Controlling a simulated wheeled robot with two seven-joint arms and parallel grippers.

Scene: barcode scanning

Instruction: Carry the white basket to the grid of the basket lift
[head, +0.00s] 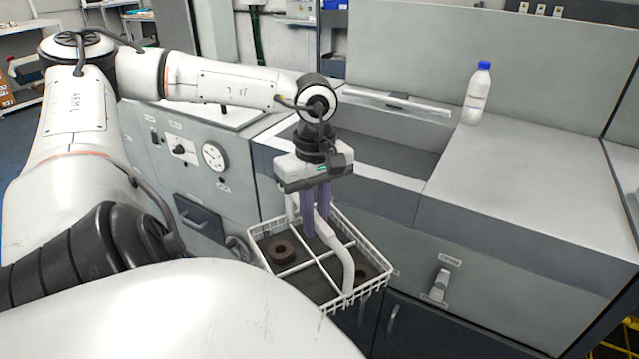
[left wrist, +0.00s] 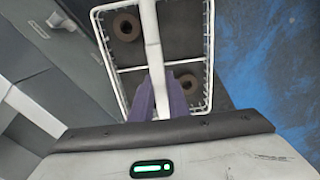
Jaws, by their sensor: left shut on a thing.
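The white wire basket (head: 360,292) hangs in front of the grey counter, below its top. It is divided into compartments and holds dark ring-shaped parts (head: 281,253). My left gripper (head: 316,218) points down, with its purple fingers shut on the basket's white handle (head: 347,268). In the left wrist view the basket (left wrist: 209,55) is below the fingers (left wrist: 163,98), with ring parts (left wrist: 126,27) in two compartments. A rectangular recess (head: 395,158) opens in the counter behind the gripper. I cannot make out a grid in it. My right gripper is out of view.
A white bottle with a blue cap (head: 477,95) stands on the counter top (head: 530,165), right of the recess. A panel with a gauge (head: 213,155) is at the left. A handle (head: 440,283) sticks out of the counter front. Blue floor (left wrist: 265,70) lies beside the basket.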

